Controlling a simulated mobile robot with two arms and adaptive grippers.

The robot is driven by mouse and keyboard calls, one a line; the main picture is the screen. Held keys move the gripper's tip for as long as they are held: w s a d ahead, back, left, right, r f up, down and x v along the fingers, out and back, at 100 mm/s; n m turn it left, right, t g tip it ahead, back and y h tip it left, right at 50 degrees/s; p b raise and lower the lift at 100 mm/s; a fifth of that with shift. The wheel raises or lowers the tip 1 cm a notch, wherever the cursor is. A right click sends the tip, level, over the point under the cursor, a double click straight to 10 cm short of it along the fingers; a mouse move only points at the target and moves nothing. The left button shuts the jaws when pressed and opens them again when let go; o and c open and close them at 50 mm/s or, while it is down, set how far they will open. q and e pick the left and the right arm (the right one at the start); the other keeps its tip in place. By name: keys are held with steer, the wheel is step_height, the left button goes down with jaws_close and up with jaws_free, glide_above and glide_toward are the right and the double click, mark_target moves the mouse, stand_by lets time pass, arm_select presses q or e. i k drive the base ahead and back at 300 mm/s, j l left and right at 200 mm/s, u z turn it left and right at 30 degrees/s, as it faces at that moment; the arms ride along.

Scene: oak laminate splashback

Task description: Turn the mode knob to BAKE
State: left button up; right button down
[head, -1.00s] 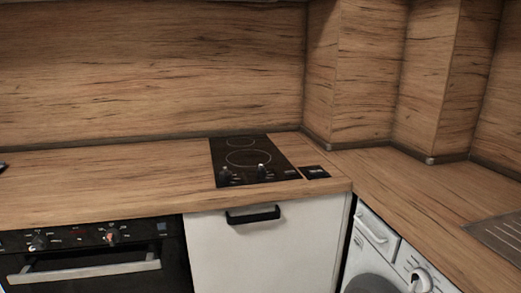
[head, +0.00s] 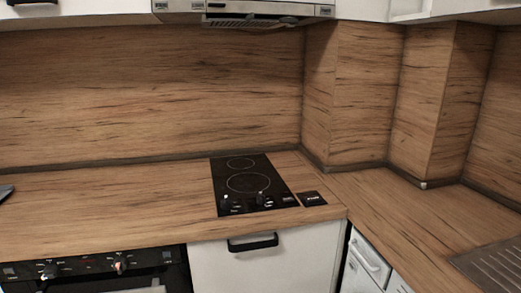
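The oven's black control panel (head: 85,266) is at the lower left, under the counter. It carries a left knob (head: 49,271) and a right knob (head: 121,264). The labels are too small to read, so I cannot tell which is the mode knob or where it points. The oven door handle (head: 150,290) is partly cut off by the bottom edge. Neither of my grippers is in the head view.
A black two-ring hob (head: 248,184) with small knobs is set in the wooden counter (head: 110,205). A white cabinet door with a black handle (head: 252,242) stands right of the oven. A range hood (head: 245,10) hangs above. A metal drainer (head: 495,264) is at the right.

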mark_target(51, 271)
steer(key=u, duration=0.7)
